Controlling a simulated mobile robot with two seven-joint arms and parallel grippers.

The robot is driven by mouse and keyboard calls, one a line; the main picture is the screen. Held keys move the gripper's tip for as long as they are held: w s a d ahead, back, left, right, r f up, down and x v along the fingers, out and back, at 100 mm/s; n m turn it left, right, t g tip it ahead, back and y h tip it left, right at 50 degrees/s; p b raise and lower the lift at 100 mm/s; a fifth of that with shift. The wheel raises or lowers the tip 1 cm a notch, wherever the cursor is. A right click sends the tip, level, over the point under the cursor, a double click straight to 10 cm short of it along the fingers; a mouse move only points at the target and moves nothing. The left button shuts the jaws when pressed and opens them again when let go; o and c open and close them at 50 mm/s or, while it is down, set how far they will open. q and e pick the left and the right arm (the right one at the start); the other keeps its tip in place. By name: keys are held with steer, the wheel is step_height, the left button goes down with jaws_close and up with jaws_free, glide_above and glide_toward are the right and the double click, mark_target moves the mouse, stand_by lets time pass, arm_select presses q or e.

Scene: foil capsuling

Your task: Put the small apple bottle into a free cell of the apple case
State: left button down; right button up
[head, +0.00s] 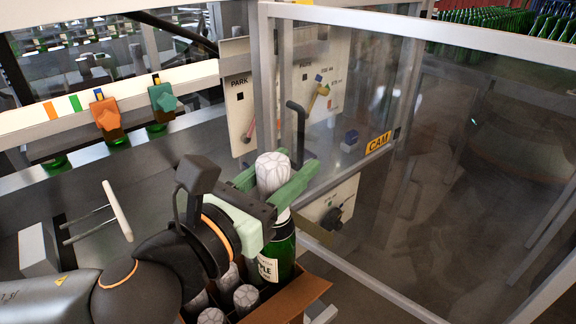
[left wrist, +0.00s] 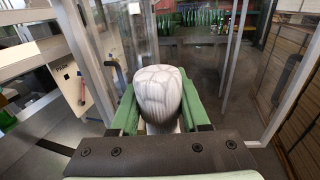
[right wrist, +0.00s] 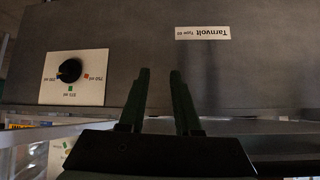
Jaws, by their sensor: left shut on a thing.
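The small apple bottle (head: 278,258) is green with a white foil top and a label reading "PLE". My left gripper (head: 272,188) is shut on its foil-covered neck and holds it upright. In the left wrist view the foil top (left wrist: 158,95) sits between the green fingers (left wrist: 158,112). The apple case (head: 290,298) is a brown carton below, holding several foil-topped bottles (head: 246,298). The bottle's lower end is hidden by the carton flap, so I cannot tell how deep it is. My right gripper (right wrist: 160,100) is open and empty in the right wrist view, facing a grey panel.
A white-handled bar (head: 117,210) stands at the left. Orange (head: 107,113) and teal (head: 163,97) pieces sit on the back rail. A dial (right wrist: 70,71) is on the grey panel.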

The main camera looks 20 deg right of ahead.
arm_select(q)
steer(key=shift+r+p, duration=0.4)
steer(key=shift+r, duration=0.25)
stand_by(1.4)
steer(key=shift+f, duration=0.15)
